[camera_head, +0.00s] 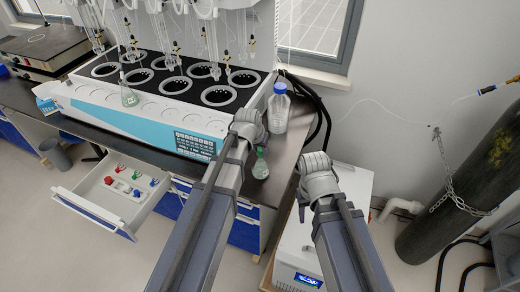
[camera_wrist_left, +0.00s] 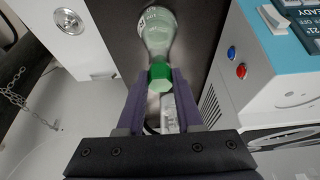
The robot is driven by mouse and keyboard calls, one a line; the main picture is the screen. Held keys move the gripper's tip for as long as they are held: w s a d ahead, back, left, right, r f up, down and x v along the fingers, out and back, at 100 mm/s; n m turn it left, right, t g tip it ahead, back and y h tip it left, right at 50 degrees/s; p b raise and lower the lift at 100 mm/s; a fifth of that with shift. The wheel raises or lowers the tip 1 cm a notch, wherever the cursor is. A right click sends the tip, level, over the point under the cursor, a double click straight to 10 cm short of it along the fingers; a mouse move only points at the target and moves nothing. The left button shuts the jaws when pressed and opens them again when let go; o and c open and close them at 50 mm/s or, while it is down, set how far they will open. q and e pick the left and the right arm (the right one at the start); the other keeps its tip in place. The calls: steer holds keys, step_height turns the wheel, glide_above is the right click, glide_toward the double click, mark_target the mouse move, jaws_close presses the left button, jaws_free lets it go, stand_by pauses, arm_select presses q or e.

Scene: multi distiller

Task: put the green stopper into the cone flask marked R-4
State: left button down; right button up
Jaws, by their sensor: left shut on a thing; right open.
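My left gripper (camera_wrist_left: 158,88) is shut on the green stopper (camera_wrist_left: 160,74), which sits between the fingertips. Directly beyond the stopper, in line with it, is a clear cone flask (camera_wrist_left: 157,38) with white marking I cannot read. Stopper and flask neck overlap in the left wrist view; I cannot tell how deep the stopper sits. In the head view this flask (camera_head: 261,168) stands on the bench edge below my left wrist (camera_head: 247,125). Another cone flask (camera_head: 129,97) stands on the distiller's front ledge. My right gripper (camera_head: 319,167) is open; its fingers are mostly hidden.
The multi-place distiller (camera_head: 150,110) with glassware fills the bench behind. A clear bottle with a blue cap (camera_head: 278,108) stands close behind the left gripper. An open drawer (camera_head: 95,208) holds several coloured stoppers. A gas cylinder (camera_head: 470,185) leans at the right.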

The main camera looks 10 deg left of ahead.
arm_select(q)
steer(key=shift+c, duration=2.4)
jaws_free()
steer(key=p+v, duration=0.7)
steer(key=shift+r, duration=0.4)
steer(key=shift+s, duration=0.1)
